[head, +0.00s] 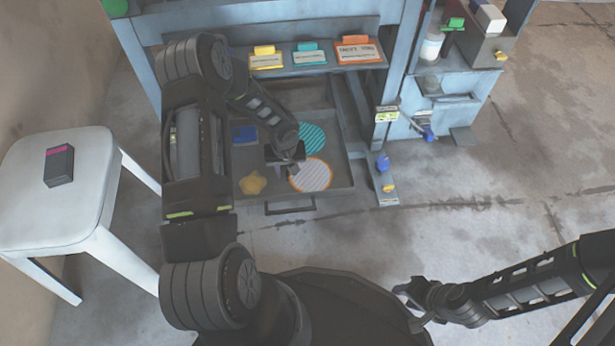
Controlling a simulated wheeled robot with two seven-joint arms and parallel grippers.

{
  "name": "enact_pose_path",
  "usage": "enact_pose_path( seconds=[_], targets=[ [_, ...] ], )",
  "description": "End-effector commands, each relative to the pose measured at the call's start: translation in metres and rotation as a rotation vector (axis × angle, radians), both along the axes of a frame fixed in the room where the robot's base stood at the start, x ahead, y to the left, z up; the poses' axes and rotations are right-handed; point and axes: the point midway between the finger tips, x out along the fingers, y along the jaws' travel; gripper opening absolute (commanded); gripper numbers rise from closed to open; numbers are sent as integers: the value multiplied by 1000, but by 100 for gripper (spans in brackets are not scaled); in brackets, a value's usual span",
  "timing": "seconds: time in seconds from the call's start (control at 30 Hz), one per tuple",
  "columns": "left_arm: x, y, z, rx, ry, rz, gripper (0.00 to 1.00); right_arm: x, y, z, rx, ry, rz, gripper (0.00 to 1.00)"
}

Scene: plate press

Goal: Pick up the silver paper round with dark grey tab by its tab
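In the head view, a pale grey striped round with an orange edge (316,176) lies in the open drawer (341,183) at its front right. No dark grey tab can be made out on it. A teal striped round (314,136) lies behind it. My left gripper (291,164) reaches down into the drawer at the left edge of the grey round and hides part of that edge. Its fingers are too small and dark to show whether they are open or touch the round. My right gripper (408,291) is low at the right, away from the drawer, its fingers unclear.
A blue block (244,134) and a yellow lumpy piece (253,183) lie in the drawer's left part. Yellow, teal and orange cards (358,50) stand on the shelf above. A white stool (40,215) with a dark box (59,165) is at the left. Floor is clear at right.

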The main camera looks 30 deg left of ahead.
Motion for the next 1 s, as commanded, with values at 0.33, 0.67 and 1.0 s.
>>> enact_pose_path(
  seconds=[0.33, 0.67, 1.0],
  targets=[
    [2, 1, -17, 0, 0, -1, 34, 2, 0, -8, -1, -5, -2, 36],
    [2, 1, -17, 0, 0, -1, 34, 2, 0, -7, -1, -5, -2, 36],
    [2, 1, -17, 0, 0, -1, 13, 2, 0, -7, -1, -5, -2, 36]
  ],
)
